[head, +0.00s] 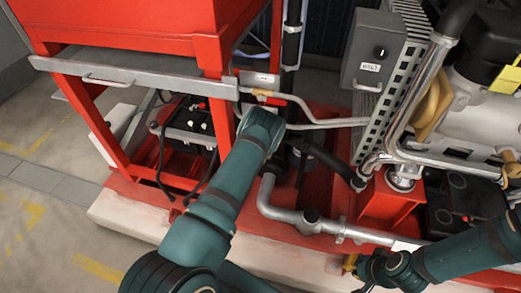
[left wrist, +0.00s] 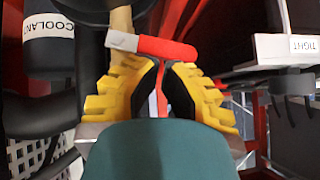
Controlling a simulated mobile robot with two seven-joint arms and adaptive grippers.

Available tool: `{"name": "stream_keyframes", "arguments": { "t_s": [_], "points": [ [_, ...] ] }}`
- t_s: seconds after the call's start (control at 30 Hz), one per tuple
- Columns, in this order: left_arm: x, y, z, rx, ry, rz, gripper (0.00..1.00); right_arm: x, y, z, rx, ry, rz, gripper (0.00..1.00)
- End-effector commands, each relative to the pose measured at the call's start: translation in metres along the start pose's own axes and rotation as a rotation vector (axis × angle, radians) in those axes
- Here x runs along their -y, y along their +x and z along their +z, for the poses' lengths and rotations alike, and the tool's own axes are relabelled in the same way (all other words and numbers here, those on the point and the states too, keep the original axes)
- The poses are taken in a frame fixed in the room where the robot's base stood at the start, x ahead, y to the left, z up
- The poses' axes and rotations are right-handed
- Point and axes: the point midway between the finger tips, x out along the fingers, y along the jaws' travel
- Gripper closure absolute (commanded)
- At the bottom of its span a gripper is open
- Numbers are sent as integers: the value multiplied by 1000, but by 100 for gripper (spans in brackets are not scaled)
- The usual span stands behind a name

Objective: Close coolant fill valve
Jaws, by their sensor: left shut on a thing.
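The coolant fill valve has a red lever handle (left wrist: 165,48) with a pale end, seen at the top middle of the left wrist view. It lies crosswise at a tan pipe. In the head view my left arm hides this gripper and the handle. My right gripper (head: 368,270) is at the bottom right of the head view, mostly dark; its jaws are unclear.
A grey box with a knob (head: 374,52) stands at upper right beside a slotted metal guard (head: 387,85). Grey pipes (head: 300,218) and black hoses cross the red base. A red frame (head: 100,130) stands at left. Open floor (head: 40,225) is at lower left.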

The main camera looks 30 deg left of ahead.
Motion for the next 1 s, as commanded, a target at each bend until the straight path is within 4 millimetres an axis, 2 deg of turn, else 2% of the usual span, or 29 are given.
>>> {"name": "stream_keyframes", "arguments": {
  "t_s": [0.13,0.37,1.0],
  "points": [
    [6,4,4,0,-66,54,100,-3,7,0,-3,-1,0,100],
    [3,8,6,-4,-88,89,100,-8,22,-2,-10,-2,1,100],
    [5,3,1,-4,-88,87,100,-7,19,-3,-11,-2,1,100]
  ]
}}
